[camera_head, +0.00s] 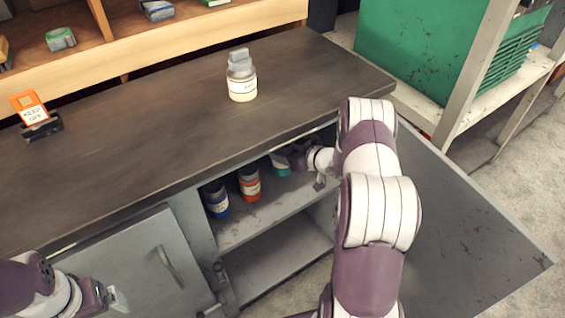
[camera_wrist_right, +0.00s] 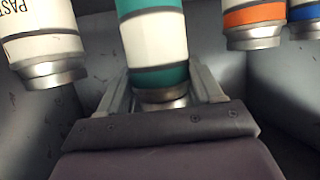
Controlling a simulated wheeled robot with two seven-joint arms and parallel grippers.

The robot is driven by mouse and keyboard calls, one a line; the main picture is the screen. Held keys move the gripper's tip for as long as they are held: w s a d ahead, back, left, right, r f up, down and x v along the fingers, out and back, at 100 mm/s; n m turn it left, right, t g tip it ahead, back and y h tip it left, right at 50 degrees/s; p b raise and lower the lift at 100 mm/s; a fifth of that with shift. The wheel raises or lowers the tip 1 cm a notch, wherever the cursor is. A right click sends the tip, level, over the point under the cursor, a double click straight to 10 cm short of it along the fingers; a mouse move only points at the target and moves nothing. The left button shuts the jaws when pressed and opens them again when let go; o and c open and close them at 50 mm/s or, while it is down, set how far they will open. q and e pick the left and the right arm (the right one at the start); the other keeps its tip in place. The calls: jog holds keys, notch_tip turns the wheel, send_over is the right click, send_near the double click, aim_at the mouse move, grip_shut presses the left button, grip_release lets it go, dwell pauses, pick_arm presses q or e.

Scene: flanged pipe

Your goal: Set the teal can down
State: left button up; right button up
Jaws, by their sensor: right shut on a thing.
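The teal can (camera_head: 281,168) is in the open cabinet under the bench, to the right of an orange-banded can, partly hidden by the bench edge and my right gripper. My right gripper (camera_head: 293,152) reaches in from the right and is shut on it. In the right wrist view the teal can (camera_wrist_right: 155,45), with a white band and metal end, stands between the two fingers (camera_wrist_right: 163,88). I cannot tell whether it touches the shelf. My left gripper (camera_head: 116,298) is at the lower left, away from the cans; its jaw opening is unclear.
A blue-banded can (camera_head: 215,199) and an orange-banded can (camera_head: 249,183) stand on the upper shelf (camera_head: 277,204). A cream "PASTE" can (camera_wrist_right: 42,40) is close left in the wrist view. The open cabinet door (camera_head: 470,220) is at right.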

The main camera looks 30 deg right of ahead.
jog(key=shift+w+f, duration=0.25)
jog(key=shift+w, duration=0.1)
notch_tip(320, 180, down, 4)
jog(key=shift+r+b, duration=0.1)
jog(key=shift+b, duration=0.5)
jog(key=o, duration=1.6)
jog(key=shift+s, duration=0.1)
